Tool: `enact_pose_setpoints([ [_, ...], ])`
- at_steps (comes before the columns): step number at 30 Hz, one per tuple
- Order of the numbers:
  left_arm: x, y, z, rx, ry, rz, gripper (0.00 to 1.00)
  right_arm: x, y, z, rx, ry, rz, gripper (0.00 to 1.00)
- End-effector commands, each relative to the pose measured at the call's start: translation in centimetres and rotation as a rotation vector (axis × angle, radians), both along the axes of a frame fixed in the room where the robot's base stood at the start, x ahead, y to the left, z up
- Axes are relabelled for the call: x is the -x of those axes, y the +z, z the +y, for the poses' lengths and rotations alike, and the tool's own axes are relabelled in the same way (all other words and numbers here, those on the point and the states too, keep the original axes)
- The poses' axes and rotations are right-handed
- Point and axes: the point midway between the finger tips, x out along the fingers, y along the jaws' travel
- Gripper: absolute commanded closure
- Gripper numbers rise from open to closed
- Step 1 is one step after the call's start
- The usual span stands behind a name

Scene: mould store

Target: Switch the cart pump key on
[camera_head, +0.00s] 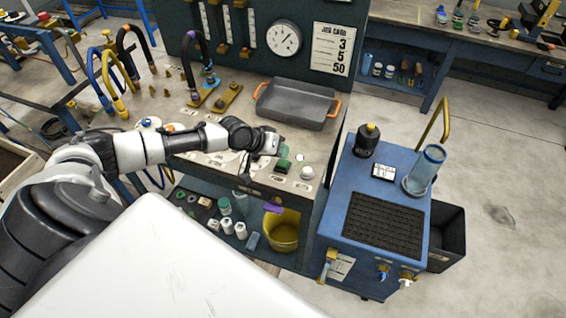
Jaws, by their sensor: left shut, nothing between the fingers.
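The blue cart (335,210) stands at the right of the bench. Its front face carries a brass fitting (328,262) at the left, a blue knob (383,272) and a brass-and-white fitting (406,278) at the right. These are small, and I cannot tell which is the pump key or how it is turned. My left gripper (271,144) is shut and empty over the bench's front part, left of the cart and apart from it. My right gripper is not in view.
On the cart top are a dark bottle (367,140), a clear cylinder (424,170) and a black grid (383,224). A brass handle (434,122) rises behind. A grey tray (295,105) is on the bench, a yellow bucket (282,232) below. Floor (500,230) at right is open.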

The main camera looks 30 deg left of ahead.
Motion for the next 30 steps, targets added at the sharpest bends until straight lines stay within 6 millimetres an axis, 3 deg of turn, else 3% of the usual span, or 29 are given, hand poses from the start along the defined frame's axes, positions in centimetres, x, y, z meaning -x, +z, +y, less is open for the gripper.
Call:
enact_pose_setpoints([
  [16,0.0,5.6,0.0,0.000,0.000,0.000,1.00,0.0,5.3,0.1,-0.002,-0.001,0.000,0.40],
  [30,0.0,5.8,0.0,0.000,0.000,0.000,1.00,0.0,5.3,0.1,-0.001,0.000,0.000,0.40],
])
